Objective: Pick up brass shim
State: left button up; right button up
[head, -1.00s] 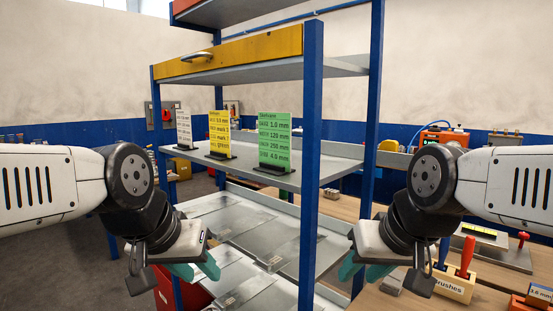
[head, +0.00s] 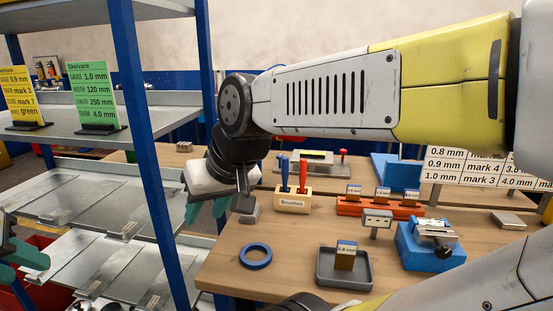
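A gold-brown block with a white and blue label (head: 345,257) stands in a dark grey tray (head: 368,282) on the bench. Its colour fits brass, but I cannot tell for sure that it is the brass shim, and its label is too small to read surely. Several small labelled pieces (head: 382,194) stand in a red rack (head: 350,210) behind it. My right gripper (head: 206,211) is open and empty, left of the tray, beside the shelf post. My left gripper (head: 24,256) is partly cut off at the left edge; its teal fingers look apart and empty.
The wooden bench (head: 225,270) carries a blue ring (head: 255,256), a brush holder (head: 292,201) and a blue fixture (head: 425,248). A blue-post shelf (head: 145,130) with metal sheets stands at left. Bench surface is bare between ring and tray.

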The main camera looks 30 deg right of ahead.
aim_at(410, 196)
jog(key=z, duration=2.15)
